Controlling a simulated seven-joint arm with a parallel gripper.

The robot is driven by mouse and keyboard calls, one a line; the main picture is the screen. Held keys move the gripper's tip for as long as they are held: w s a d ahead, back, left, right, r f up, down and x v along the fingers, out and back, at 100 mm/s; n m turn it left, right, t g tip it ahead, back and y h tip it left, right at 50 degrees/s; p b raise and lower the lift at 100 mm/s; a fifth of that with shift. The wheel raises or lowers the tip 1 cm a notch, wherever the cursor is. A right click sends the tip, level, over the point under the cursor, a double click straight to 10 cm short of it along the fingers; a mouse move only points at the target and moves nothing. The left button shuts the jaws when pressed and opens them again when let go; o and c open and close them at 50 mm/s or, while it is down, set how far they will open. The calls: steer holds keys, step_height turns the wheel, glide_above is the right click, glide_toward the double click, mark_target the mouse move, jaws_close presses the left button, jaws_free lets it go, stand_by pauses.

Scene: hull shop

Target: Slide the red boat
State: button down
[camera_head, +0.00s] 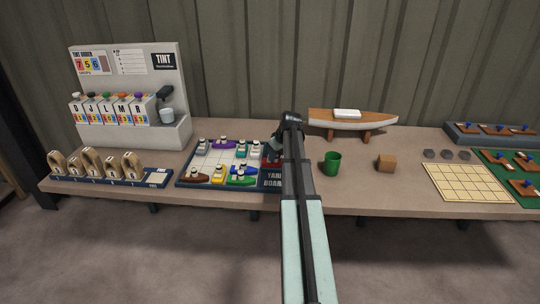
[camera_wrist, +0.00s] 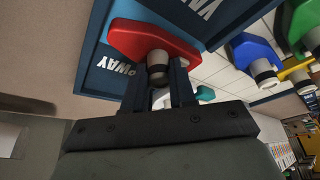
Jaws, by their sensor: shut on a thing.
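The red boat (camera_wrist: 152,40) is at the top of the wrist view, with a grey-topped post standing up from its deck. My gripper (camera_wrist: 158,80) is shut on that post. The boat sits in the blue-framed end of the yard board (camera_wrist: 96,80), by the white "WAY" lettering. In the head view the yard board (camera_head: 182,184) holds several coloured boats on a white grid. My arm and gripper (camera_head: 288,140) reach over its right end and hide most of the red boat there.
A model boat (camera_head: 352,121) on a stand is behind. Bare bench lies around the cup.

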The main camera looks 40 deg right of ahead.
steer(key=shift+s+d, duration=0.2)
steer(key=c, duration=1.2)
jaws_free()
steer(key=shift+o, duration=1.4)
steer(key=v, duration=1.3)
steer(key=shift+r, duration=0.4)
steer(key=shift+a, duration=0.1)
